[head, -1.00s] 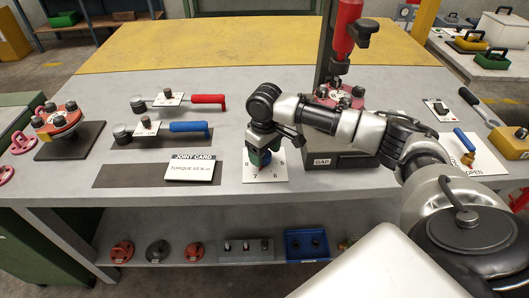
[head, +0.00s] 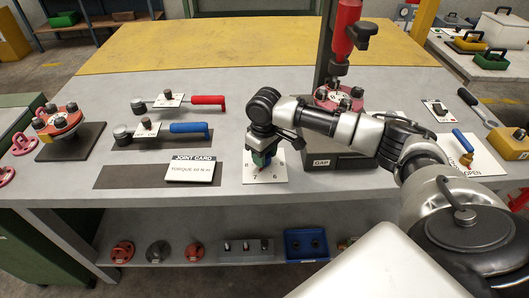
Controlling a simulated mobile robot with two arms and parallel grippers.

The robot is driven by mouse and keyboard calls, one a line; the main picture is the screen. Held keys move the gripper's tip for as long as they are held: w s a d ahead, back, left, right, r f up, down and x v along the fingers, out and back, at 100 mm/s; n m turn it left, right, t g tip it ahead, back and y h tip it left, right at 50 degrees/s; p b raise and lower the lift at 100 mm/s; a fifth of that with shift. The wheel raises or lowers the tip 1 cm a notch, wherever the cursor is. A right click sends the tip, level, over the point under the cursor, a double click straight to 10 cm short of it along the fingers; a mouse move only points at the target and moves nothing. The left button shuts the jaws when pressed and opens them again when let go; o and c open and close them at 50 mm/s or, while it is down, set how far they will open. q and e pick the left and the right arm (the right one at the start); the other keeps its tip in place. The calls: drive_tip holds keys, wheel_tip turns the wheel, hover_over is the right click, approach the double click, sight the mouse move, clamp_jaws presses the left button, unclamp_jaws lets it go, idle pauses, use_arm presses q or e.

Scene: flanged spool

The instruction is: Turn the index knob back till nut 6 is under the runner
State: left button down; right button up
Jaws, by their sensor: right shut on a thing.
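My right gripper (head: 261,156) points down over the white dial plate (head: 266,176) near the front edge of the bench. The numbers 7 and 6 show at the plate's front edge; the arm covers much of the plate. The red flanged spool (head: 339,98) with its dark nuts stands under the red runner (head: 344,30) on the column. I cannot read which nut is under the runner. My left gripper is not in view.
A joint card (head: 193,169) lies left of the dial. A blue-handled wrench (head: 174,129) and a red-handled wrench (head: 190,100) lie behind it. Another red flange (head: 58,121) stands at the far left. The yellow back of the bench is clear.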

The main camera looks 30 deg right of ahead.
drive_tip(key=n+p, duration=0.2)
drive_tip(key=p, duration=0.1)
drive_tip(key=n+p, duration=0.2)
drive_tip(key=p, duration=0.1)
drive_tip(key=shift+r, duration=0.3)
drive_tip(key=n+p, duration=0.2)
drive_tip(key=n, duration=0.2)
drive_tip(key=shift+f, duration=0.1)
drive_tip(key=shift+f+n+p, duration=0.15)
drive_tip(key=shift+n+p, duration=0.7)
drive_tip(key=shift+n, duration=0.75)
drive_tip(key=o, duration=0.9)
drive_tip(key=shift+o, duration=0.2)
wheel_tip(320, 180, up, 11)
drive_tip(key=b, duration=0.1)
drive_tip(key=shift+f, duration=0.15)
